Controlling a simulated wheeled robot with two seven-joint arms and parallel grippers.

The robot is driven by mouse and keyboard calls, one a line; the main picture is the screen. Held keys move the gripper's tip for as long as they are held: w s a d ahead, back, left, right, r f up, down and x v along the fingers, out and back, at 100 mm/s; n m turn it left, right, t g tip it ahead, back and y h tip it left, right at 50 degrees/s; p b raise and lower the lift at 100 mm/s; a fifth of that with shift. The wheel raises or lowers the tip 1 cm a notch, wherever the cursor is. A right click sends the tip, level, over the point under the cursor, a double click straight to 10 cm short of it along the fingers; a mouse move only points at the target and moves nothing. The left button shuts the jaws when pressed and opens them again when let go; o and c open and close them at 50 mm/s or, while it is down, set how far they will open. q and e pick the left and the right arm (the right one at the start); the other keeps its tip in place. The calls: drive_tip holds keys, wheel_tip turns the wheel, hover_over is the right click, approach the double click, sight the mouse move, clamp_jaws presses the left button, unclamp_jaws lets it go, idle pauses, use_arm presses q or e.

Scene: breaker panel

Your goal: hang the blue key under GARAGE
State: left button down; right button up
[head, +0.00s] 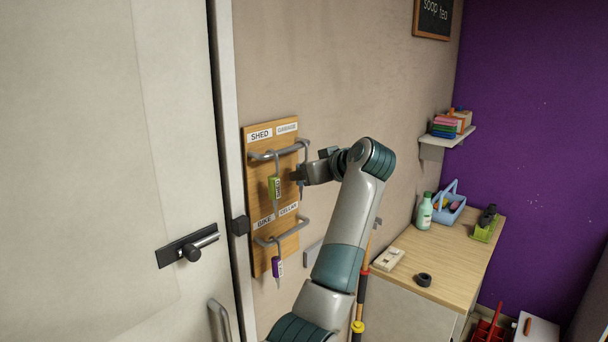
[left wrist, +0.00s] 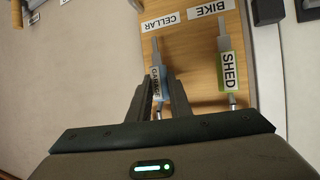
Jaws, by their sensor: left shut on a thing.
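The wooden key board (head: 259,205) hangs on the wall with the labels SHED, GARAGE (head: 287,128), BIKE and CELLAR. A grey rail (head: 265,155) runs under the upper labels. My left gripper (head: 298,175) is at the board's right side, just below the GARAGE end of that rail. In the left wrist view its fingers (left wrist: 160,103) are shut on the blue key (left wrist: 157,82), whose tag reads GARAGE. The key is mostly hidden in the head view. I cannot tell whether it touches the rail. My right gripper is not in view.
A green SHED key (head: 275,188) hangs close left of my left gripper. A purple key (head: 278,266) hangs on the lower rail (head: 283,235). A door with a black handle (head: 190,248) stands left. A counter (head: 440,260) with a bottle and basket is right.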

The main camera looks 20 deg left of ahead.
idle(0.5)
use_arm(q)
drive_tip(key=c, duration=1.5)
unclamp_jaws()
drive_tip(key=shift+c, duration=0.2)
drive_tip(key=shift+s+d, duration=0.1)
drive_tip(key=shift+d, duration=0.05)
drive_tip(key=b+v, duration=0.7)
drive_tip(key=v, duration=1)
drive_tip(key=shift+b, duration=0.35)
